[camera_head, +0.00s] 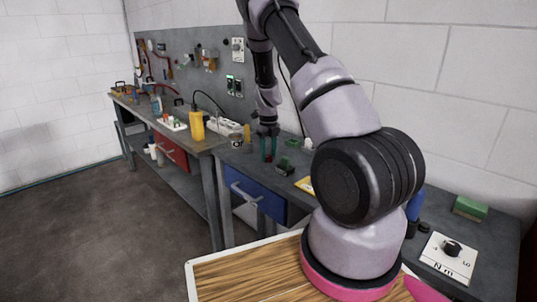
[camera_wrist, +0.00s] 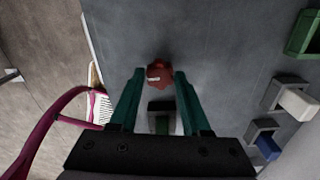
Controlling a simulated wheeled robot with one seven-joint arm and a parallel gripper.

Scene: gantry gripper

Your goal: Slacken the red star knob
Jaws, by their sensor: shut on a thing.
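The red star knob (camera_wrist: 160,73) shows at the upper middle of the wrist view, over the grey bench top. My gripper (camera_wrist: 160,80) has its two green fingertips on either side of the knob, shut on it. In the head view my gripper (camera_head: 268,149) points down over the bench, beyond my arm. The knob is too small and covered there to make out clearly. A dark block with a green patch (camera_wrist: 162,120) lies between the fingers, nearer the palm in the wrist view.
Blocks with a white piece (camera_wrist: 298,103) and a blue piece (camera_wrist: 268,146) stand at right in the wrist view, with a green bin (camera_wrist: 303,35) above. A blue drawer (camera_head: 254,194) is below.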

